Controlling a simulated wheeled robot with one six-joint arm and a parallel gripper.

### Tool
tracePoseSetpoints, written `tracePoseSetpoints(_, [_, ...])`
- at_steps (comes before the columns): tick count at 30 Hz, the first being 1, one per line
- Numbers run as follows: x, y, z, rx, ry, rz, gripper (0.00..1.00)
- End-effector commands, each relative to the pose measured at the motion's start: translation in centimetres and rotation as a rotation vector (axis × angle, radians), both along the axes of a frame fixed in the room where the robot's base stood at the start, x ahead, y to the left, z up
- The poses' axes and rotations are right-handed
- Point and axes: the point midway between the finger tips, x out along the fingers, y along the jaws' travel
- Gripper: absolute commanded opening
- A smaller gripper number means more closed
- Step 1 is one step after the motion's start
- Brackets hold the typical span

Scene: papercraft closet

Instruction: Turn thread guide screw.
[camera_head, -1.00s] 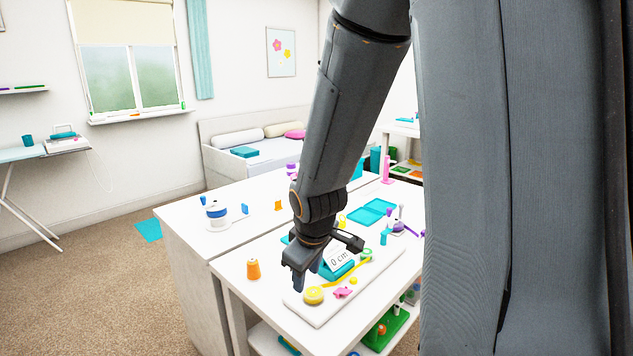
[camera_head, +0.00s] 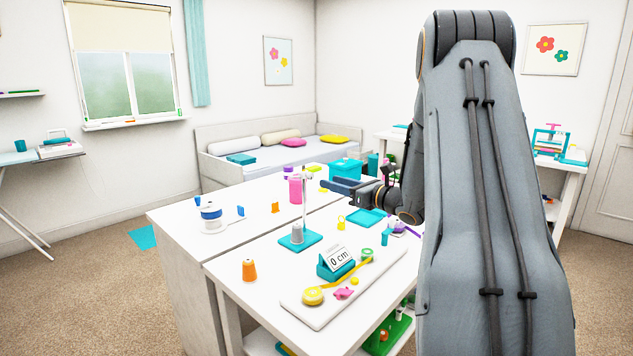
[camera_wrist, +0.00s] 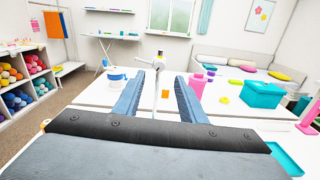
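A thread stand has a teal base (camera_head: 300,241), a grey spool (camera_head: 297,232) and a thin upright pole (camera_head: 304,198). In the wrist view the pole (camera_wrist: 156,88) stands between my finger lines, with a small dark and yellowish tip (camera_wrist: 160,53) above them. The thread guide screw is too small to make out for sure. My gripper (camera_head: 324,184) points left, level, to the right of the pole and near its upper part. In the wrist view my gripper (camera_wrist: 159,76) is open, its two blue-grey fingers apart with nothing held. I cannot tell how far the pole is from the fingertips.
A pink cylinder (camera_head: 295,189) and a teal box (camera_head: 346,168) stand behind.

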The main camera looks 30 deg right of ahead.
Motion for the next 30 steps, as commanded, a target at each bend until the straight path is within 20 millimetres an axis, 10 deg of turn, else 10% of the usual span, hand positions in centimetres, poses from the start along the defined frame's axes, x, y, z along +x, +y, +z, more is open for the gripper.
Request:
tracePoseSetpoints(18, [6.6,2.4,0.1,-0.024,-0.018,0.012,0.38])
tracePoseSetpoints(30, [7.2,2.6,0.1,-0.022,-0.018,0.011,0.32])
